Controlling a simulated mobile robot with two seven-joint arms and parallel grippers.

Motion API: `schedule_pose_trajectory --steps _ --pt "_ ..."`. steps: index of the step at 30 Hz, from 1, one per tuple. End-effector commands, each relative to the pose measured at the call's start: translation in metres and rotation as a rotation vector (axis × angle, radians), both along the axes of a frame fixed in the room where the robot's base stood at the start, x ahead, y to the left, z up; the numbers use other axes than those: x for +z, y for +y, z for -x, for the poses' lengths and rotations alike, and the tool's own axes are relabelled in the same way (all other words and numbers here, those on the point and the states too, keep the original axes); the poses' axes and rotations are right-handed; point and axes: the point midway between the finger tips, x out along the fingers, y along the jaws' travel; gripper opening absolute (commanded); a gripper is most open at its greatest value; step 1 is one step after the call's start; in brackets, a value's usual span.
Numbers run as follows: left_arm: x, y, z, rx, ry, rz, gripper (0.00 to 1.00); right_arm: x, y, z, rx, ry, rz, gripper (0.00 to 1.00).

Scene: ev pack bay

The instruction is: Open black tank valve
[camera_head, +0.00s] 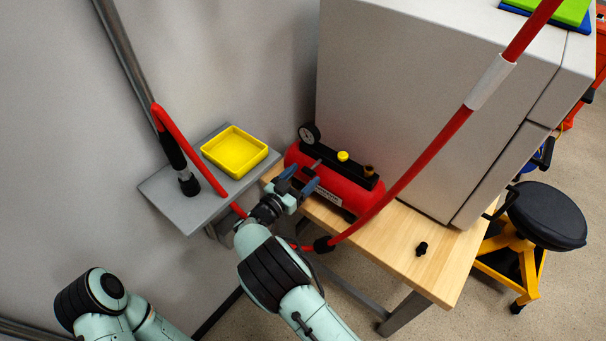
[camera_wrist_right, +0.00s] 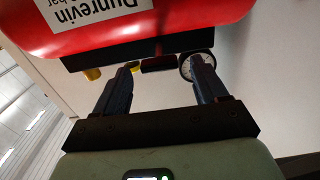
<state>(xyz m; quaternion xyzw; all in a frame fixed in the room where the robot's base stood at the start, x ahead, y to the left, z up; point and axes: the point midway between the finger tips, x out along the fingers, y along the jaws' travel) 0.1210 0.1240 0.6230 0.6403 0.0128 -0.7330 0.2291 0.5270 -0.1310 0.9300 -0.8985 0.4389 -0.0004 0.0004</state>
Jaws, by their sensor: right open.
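The red tank (camera_head: 335,185) lies on the wooden bench, with a black bar along its top carrying a gauge (camera_head: 309,133), a yellow cap (camera_head: 343,156) and a brass fitting (camera_head: 369,171). My right gripper (camera_head: 301,179) is open at the tank's near left side. In the right wrist view the red tank (camera_wrist_right: 140,22) fills the top, and a dark block (camera_wrist_right: 158,63), perhaps the black valve, shows between and beyond the open fingers (camera_wrist_right: 160,82). The gauge (camera_wrist_right: 197,67) is partly behind one finger. Contact cannot be told. My left gripper is out of view.
A grey wall shelf (camera_head: 160,197) holds a yellow tray (camera_head: 262,158). A red hose (camera_head: 425,155) crosses in front of the tank. A small black fitting (camera_head: 421,249) lies on the bench (camera_head: 440,275). A grey cabinet (camera_head: 420,90) stands behind; a black stool (camera_head: 545,215) is right.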

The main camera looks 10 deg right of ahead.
Motion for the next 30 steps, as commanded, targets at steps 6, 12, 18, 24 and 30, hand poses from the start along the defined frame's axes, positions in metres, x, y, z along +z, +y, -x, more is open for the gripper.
schedule_pose_trajectory --steps 6,12,18,24,30 --pt "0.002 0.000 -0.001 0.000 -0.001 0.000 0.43 0.000 -0.006 -0.005 0.001 0.000 0.000 0.72" --pt "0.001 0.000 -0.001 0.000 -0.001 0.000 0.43 0.000 -0.006 -0.005 0.001 0.000 0.000 0.69" --pt "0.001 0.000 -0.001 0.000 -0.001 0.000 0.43 0.000 -0.006 -0.005 0.001 0.000 0.000 0.16" --pt "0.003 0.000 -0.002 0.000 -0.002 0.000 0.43 0.000 -0.006 -0.005 0.001 0.008 0.006 0.16" --pt "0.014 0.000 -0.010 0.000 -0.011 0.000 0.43 0.002 -0.006 -0.006 0.000 0.058 0.045 0.16"
